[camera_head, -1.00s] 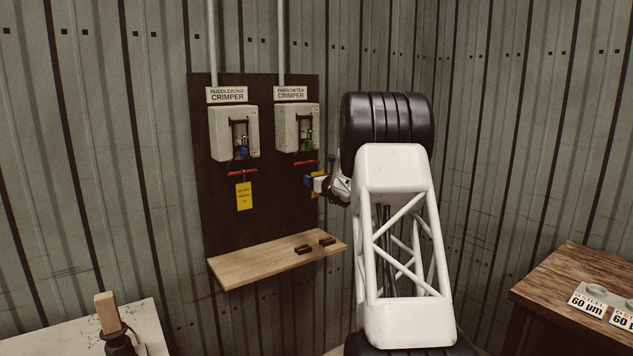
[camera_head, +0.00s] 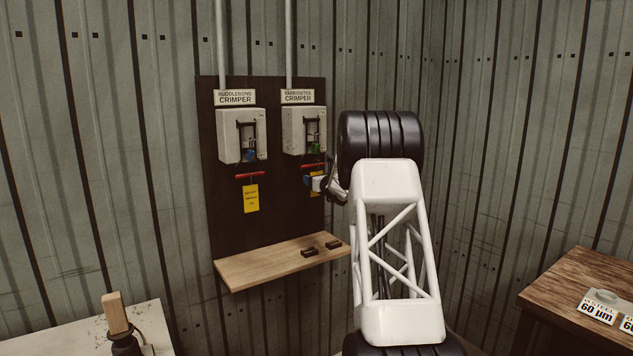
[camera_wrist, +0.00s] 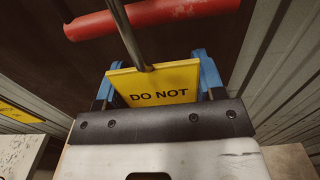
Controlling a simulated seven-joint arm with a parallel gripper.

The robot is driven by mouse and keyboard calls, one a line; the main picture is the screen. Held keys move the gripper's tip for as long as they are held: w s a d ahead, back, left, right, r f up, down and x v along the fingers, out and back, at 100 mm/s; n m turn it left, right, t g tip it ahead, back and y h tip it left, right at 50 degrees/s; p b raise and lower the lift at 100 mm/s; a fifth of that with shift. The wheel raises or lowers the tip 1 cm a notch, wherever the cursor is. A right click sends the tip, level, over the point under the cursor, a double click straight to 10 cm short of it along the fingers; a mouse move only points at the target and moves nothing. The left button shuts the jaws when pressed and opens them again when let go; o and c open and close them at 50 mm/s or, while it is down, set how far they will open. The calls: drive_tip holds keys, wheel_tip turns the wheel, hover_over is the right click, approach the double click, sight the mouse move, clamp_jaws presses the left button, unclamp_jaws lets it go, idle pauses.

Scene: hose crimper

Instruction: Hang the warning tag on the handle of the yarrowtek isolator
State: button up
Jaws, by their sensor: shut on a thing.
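The yarrowtek isolator's red handle (camera_head: 313,165) sits under the right-hand grey box (camera_head: 296,128) on the dark board. It also shows as a red bar (camera_wrist: 180,14) across the top of the wrist view. My gripper (camera_wrist: 157,82) has blue fingers and is shut on the yellow warning tag (camera_wrist: 160,95), which reads "DO NOT". The tag's metal hook rod (camera_wrist: 128,35) rises from it and crosses in front of the red bar. I cannot tell whether the hook is around the handle. In the head view my gripper (camera_head: 310,182) is just below that handle.
A wooden shelf (camera_head: 265,268) below bears two dark blocks. A wooden table (camera_head: 570,285) stands at right.

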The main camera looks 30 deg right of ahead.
drive_tip(key=shift+w+f, duration=0.35)
drive_tip(key=shift+w, duration=0.4)
drive_tip(key=shift+w+f, duration=0.35)
drive_tip(key=shift+w, duration=0.4)
drive_tip(key=o, duration=1)
drive_tip(key=shift+c, duration=0.2)
drive_tip(key=shift+s, duration=0.15)
drive_tip(key=s, duration=0.7)
drive_tip(key=shift+s, duration=0.25)
